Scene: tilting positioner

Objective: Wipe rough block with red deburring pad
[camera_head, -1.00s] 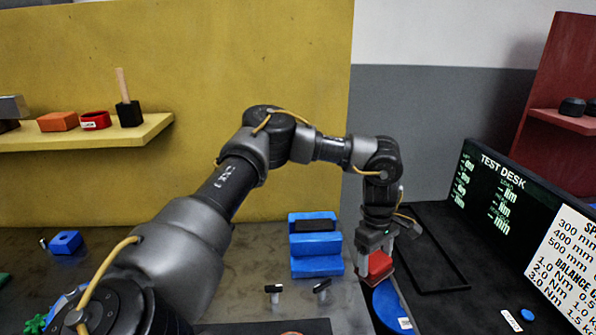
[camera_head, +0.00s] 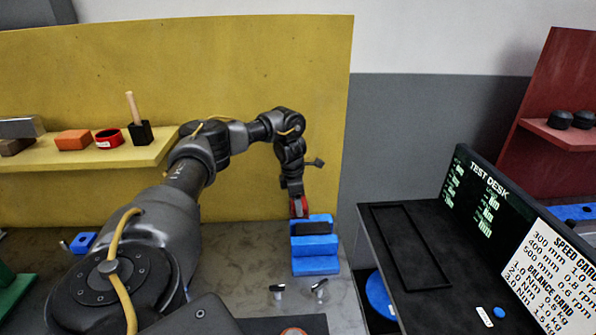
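My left gripper (camera_head: 297,200) hangs at the rear left of a blue stepped holder (camera_head: 316,265). A small red piece, likely the red deburring pad (camera_head: 299,208), shows at its fingertips, and the gripper appears shut on it. The fingers are small and partly hidden. A dark block (camera_head: 311,228) lies on the blue holder, just below and right of the red piece. I cannot tell whether it is the rough block, or whether the pad touches the holder. My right gripper is not in view.
A black tray (camera_head: 432,283) lies on the test desk at right, with a blue disc (camera_head: 378,296) below its left edge. Two small dark-topped pegs (camera_head: 277,290) stand before the holder. A yellow shelf (camera_head: 150,155) at left holds several items. A yellow panel stands behind.

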